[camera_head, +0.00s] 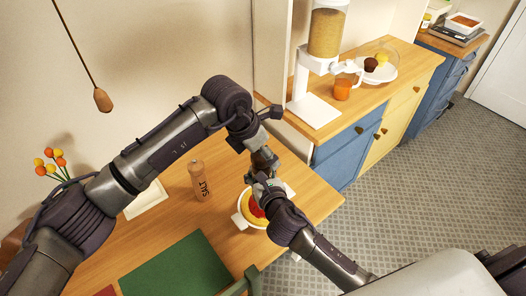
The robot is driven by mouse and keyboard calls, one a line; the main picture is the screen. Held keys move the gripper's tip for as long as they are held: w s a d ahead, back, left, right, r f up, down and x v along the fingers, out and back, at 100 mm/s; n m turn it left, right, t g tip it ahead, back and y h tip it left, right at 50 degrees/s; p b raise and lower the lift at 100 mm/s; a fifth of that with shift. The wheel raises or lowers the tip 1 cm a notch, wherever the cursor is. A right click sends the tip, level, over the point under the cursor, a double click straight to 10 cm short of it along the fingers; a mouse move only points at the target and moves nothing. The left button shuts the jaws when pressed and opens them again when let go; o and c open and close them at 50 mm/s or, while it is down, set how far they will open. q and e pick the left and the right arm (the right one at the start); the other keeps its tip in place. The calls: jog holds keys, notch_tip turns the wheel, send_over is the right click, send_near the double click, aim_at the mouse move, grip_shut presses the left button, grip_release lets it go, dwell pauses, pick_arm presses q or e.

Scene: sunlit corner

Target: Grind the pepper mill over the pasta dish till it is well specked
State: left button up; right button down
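The pasta dish (240,218) is a pale round dish with yellow and red food, on the wooden table near its right end. My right arm partly covers it. A dark brown piece (264,160), probably the pepper mill, shows between my two grippers above the dish; most of it is hidden. My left gripper (258,146) comes down from above at its upper end. My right gripper (263,184) is just below, over the dish. The fingers of both are too small and overlapped to tell their state. Whether any pepper specks lie on the food cannot be seen.
A light-brown shaker marked SALT (200,183) stands left of the dish. A green mat (175,268), a pale card (146,200) and flowers (50,162) are on the left. A pendant (103,99) hangs upper left.

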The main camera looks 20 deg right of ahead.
pick_arm(q)
jog(key=shift+r, duration=0.1)
jog(key=v, duration=1.1)
jog(key=shift+a+r, duration=0.25)
jog(key=shift+r, duration=0.1)
jog(key=shift+s, duration=0.1)
jog(key=shift+c, duration=0.3)
jog(key=shift+a+f+h, duration=0.35)
jog(key=shift+h, duration=0.05)
jog(key=s+a+f+t+h, duration=0.1)
jog(key=a+f+t+h, duration=0.1)
jog(key=a+h, duration=0.15)
jog(key=x, duration=1.2)
jog(key=shift+s+d+f, duration=0.1)
jog(key=shift+s, duration=0.3)
